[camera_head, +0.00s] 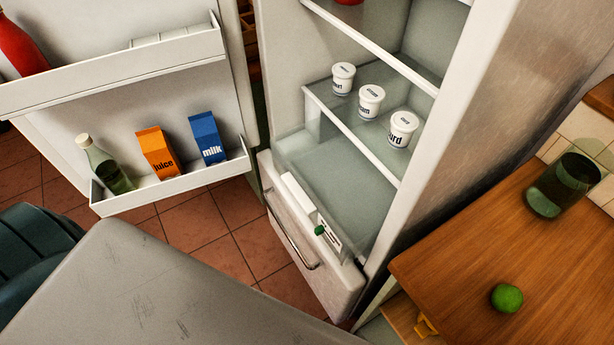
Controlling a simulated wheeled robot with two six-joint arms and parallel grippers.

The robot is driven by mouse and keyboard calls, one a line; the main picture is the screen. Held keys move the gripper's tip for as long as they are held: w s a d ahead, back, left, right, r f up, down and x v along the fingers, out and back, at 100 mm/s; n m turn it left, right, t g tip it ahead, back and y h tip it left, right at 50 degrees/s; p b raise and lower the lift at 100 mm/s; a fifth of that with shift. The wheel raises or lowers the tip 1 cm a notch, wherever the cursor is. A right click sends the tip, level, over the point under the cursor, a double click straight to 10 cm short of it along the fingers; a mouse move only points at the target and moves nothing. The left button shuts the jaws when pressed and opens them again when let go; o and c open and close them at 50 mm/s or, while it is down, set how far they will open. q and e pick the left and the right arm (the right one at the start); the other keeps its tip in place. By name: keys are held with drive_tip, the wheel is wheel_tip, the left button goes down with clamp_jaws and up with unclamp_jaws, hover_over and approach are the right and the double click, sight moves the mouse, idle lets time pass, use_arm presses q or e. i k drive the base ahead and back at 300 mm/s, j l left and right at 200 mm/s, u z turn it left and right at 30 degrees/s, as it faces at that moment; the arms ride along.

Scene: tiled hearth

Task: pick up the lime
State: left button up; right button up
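The lime (507,298) is a small, round, bright green fruit. It rests on the wooden counter (450,265) at the lower right in the head view, apart from anything else, with its whole top showing. Neither of my grippers shows in the view.
A dark green glass (564,185) stands farther back on the counter. Left of the counter is an open fridge with white tubs (371,100) on a shelf. Its door holds a juice carton (157,152), a milk carton (207,138) and a bottle (105,166). Counter around the lime is clear.

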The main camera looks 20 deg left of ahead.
sight(505, 298)
drive_tip(key=z, duration=1.05)
